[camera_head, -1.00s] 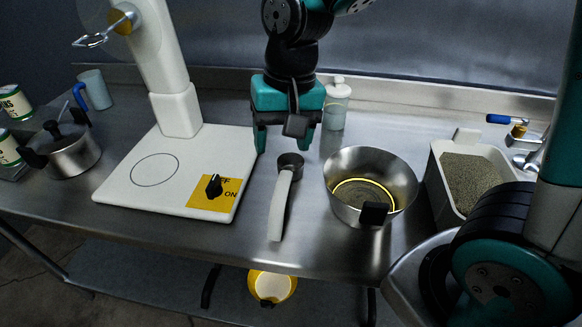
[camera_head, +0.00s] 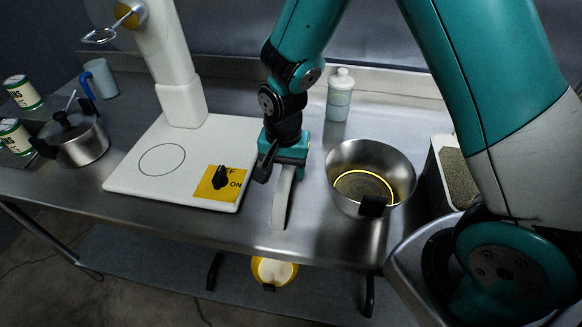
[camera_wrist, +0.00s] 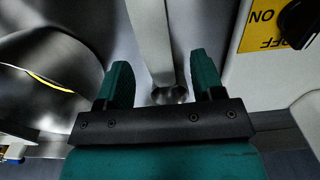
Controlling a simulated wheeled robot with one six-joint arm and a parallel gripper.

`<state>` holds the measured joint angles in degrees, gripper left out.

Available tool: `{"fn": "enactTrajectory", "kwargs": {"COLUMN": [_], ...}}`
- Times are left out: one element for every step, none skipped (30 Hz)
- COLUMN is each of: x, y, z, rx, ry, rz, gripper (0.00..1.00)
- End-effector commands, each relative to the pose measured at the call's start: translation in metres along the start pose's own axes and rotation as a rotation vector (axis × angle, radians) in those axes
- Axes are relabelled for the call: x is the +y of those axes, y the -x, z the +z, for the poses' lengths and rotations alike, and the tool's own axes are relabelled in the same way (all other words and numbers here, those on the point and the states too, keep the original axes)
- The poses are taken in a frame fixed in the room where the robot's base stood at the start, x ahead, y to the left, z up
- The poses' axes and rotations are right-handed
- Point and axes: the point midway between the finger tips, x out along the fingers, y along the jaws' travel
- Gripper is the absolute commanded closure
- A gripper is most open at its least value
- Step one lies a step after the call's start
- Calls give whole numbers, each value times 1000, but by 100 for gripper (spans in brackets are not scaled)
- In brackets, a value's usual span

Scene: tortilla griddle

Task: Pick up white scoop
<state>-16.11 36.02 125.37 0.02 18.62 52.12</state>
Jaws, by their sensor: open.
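The white scoop (camera_head: 283,200) lies on the steel table between the griddle and the steel bowl. Its pale handle points toward the table's front edge. My gripper (camera_head: 284,172) is down over the scoop's far end and hides the grey scoop head in the head view. In the wrist view the handle (camera_wrist: 152,40) runs up from the small metal head (camera_wrist: 168,94). The open fingers of my gripper (camera_wrist: 165,85) stand on either side of the scoop, with a gap on both sides. I cannot tell the remaining height above the table.
The white griddle (camera_head: 135,178) with a black knob (camera_head: 221,177) is left of the scoop. The steel bowl (camera_head: 345,160) is close on the right. A lidded bottle (camera_head: 340,95) stands behind. A steel pot (camera_head: 85,145) is at far left. The table front near the handle is clear.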

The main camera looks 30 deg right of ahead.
Motion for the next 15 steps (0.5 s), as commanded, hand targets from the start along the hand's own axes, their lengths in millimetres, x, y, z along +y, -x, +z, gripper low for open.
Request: {"fn": "enactTrajectory", "kwargs": {"x": [0, 1, 2, 2, 3, 3, 3, 3, 3, 3, 3, 3, 3, 3, 2], "y": [-3, -6, -10, -14, -18, -24, -28, -33, -38, -42, -45, -48, -49, -50, -51], "z": [0, 0, 0, 0, 0, 0, 0, 0, 0, 0, 0, 0, 0, 0, -1], "rx": [-2, -2, -3, -3, -4, -3, -3, -3, -2, -2, -1, -1, -1, -1, 0], "ry": [0, 0, 0, 0, 0, 0, 0, 1, 1, 1, 1, 1, 1, 1, 1], "rz": [2, 2, 4, 3, 5, 4, 4, 3, 3, 2, 1, 1, 1, 1, 0], "gripper": [38, 38, 38, 38, 38, 38, 38, 38, 38, 38, 38, 38, 38, 38, 38]}}
